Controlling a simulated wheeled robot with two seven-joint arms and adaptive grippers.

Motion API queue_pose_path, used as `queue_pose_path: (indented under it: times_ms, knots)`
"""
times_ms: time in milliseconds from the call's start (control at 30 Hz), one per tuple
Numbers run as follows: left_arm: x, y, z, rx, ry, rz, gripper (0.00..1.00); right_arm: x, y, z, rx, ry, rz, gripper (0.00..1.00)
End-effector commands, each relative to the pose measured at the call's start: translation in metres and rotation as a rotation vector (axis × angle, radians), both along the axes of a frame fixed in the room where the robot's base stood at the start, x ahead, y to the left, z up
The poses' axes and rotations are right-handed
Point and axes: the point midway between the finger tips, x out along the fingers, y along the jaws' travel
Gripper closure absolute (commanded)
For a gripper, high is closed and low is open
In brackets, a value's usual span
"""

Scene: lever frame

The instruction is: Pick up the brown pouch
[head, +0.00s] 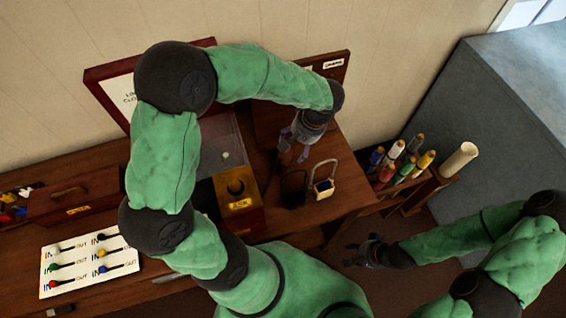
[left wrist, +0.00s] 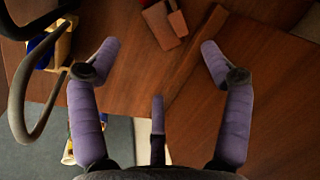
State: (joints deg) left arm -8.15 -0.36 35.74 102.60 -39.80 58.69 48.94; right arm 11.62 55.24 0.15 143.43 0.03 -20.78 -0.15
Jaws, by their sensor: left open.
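The brown pouch (left wrist: 165,22) lies on the wooden table top in the left wrist view, near the top edge of the picture. It looks like a small reddish-brown flat case with a flap. I cannot make it out in the head view, where my left arm and gripper cover part of the table. My left gripper (head: 291,153) points down above the table, and its purple fingers (left wrist: 160,60) are spread and empty, with the pouch beyond the gap between the tips. My right gripper (head: 350,254) hangs off the table's right side, its small dark fingers apart and empty.
A padlock-like item with a large loop (head: 323,187) stands close to the left gripper, a dark one (head: 293,188) beside it. A yellow-topped box (head: 238,190) is left of them. A label board (head: 88,262) lies at left.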

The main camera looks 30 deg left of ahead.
Motion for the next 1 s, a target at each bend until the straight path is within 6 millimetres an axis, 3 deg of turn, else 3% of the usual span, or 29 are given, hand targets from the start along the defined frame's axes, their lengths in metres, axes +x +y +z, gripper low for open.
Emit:
queue_pose_path:
  times_ms: [167, 433, 667, 1000]
  knots:
    - [-0.001, 0.003, -0.011, 0.0, 0.001, 0.001, 0.21, 0.0, 0.0, -0.004, 0.0, -0.001, 0.0, 0.6]
    - [-0.003, 0.012, -0.049, 0.001, 0.001, 0.001, 0.21, 0.0, 0.0, -0.012, 0.0, -0.001, 0.0, 0.6]
    - [-0.005, 0.016, -0.062, 0.0, 0.001, 0.0, 0.21, 0.0, 0.0, -0.016, 0.0, -0.001, 0.0, 0.6]
    - [-0.01, 0.026, -0.104, -0.001, 0.002, 0.001, 0.21, 0.0, 0.0, -0.028, 0.0, -0.001, 0.0, 0.6]
